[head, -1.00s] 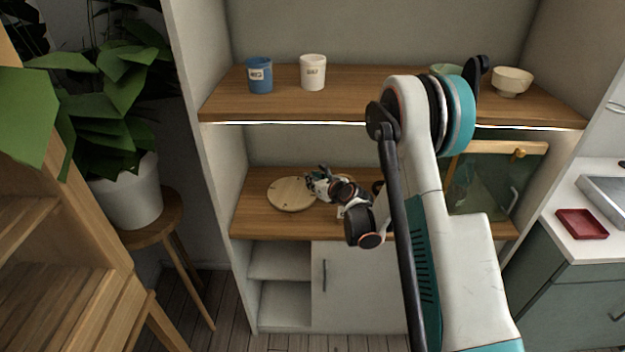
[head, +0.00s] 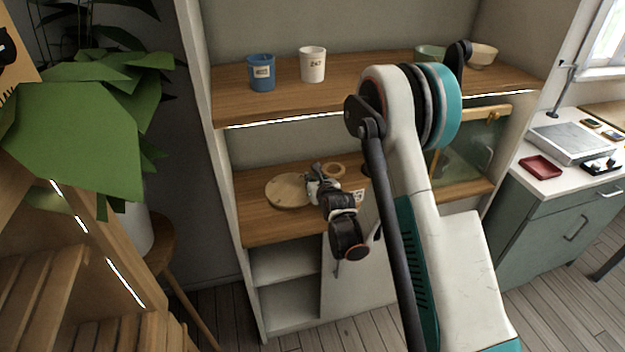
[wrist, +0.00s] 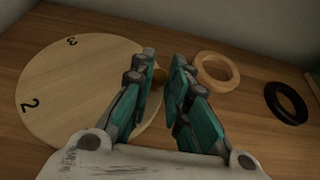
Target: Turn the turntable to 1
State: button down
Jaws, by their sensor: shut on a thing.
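The turntable (head: 286,193) is a round pale wooden disc on the middle shelf. In the wrist view the turntable (wrist: 80,88) shows a 2 at its left and a 3 at its upper left; no 1 is visible. My gripper (head: 316,180) is at the disc's right edge. In the wrist view my gripper (wrist: 163,68) is shut on a small tan knob (wrist: 160,75) at that edge. The fingers hide part of the knob and the disc's right rim.
A wooden ring (wrist: 216,72) and a black ring (wrist: 286,103) lie on the shelf right of my gripper. A blue cup (head: 261,72) and white cup (head: 312,65) stand on the shelf above. A leafy plant (head: 90,130) is at the left.

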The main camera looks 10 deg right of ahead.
dwell(0.4)
jog(key=c, duration=1.6)
grip_release()
jog(key=shift+r, duration=0.15)
notch_tip(320, 180, up, 10)
jog(key=shift+f, duration=0.15)
jog(key=shift+o, duration=0.3)
